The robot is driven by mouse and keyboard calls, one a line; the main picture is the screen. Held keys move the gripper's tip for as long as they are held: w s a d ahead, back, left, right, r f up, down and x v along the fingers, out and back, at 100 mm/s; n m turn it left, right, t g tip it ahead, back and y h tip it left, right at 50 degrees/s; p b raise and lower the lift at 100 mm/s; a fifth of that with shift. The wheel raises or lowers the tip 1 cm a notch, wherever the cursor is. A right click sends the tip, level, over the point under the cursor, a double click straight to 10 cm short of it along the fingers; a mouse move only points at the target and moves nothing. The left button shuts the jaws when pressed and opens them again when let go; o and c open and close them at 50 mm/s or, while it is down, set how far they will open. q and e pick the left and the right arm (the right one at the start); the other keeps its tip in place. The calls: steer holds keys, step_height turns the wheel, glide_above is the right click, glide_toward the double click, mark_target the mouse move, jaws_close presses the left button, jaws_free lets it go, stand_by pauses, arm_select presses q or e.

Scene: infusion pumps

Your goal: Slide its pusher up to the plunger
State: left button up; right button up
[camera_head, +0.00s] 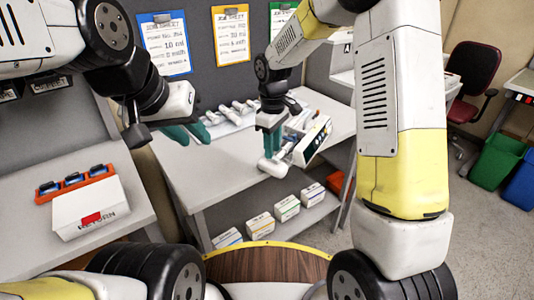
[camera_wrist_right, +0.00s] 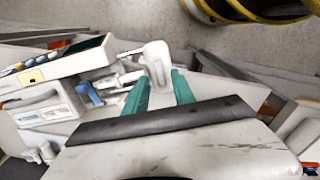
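The infusion pump (camera_head: 312,140) is a white box with a dark front panel, standing tilted near the right end of the middle table. It also shows at the left of the right wrist view (camera_wrist_right: 62,66). Its white pusher (camera_head: 272,167) sticks out beside it; in the right wrist view the pusher (camera_wrist_right: 158,64) stands between my teal fingertips. My right gripper (camera_head: 269,150) points down at it, and its fingers close in on both sides of the pusher. The plunger is hard to make out. My left gripper (camera_head: 190,134) is open and empty above the table's left part.
Several white syringes (camera_head: 232,114) lie at the back of the middle table (camera_head: 215,170). Labelled boxes (camera_head: 260,224) stand on the shelf below. At the left, a white return bin (camera_head: 90,208) and an orange rack (camera_head: 75,182) sit on another table.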

steer(key=shift+r, duration=2.3)
steer(key=shift+r, duration=0.1)
steer(key=s+d+r+m+t+y, duration=0.15)
steer(key=s+d+r+m, duration=0.25)
steer(key=s+d+r, duration=0.5)
steer(key=s+d+r+m+t, duration=0.1)
steer(key=s+r+m+t, duration=0.1)
steer(key=s, duration=0.4)
steer(key=s+d+r+m+t, duration=0.2)
steer(key=s+m, duration=0.3)
steer(key=s, duration=0.2)
steer(key=shift+s+d+r+y, duration=0.25)
steer(key=shift+r+y, duration=0.1)
steer(key=shift+y, duration=0.1)
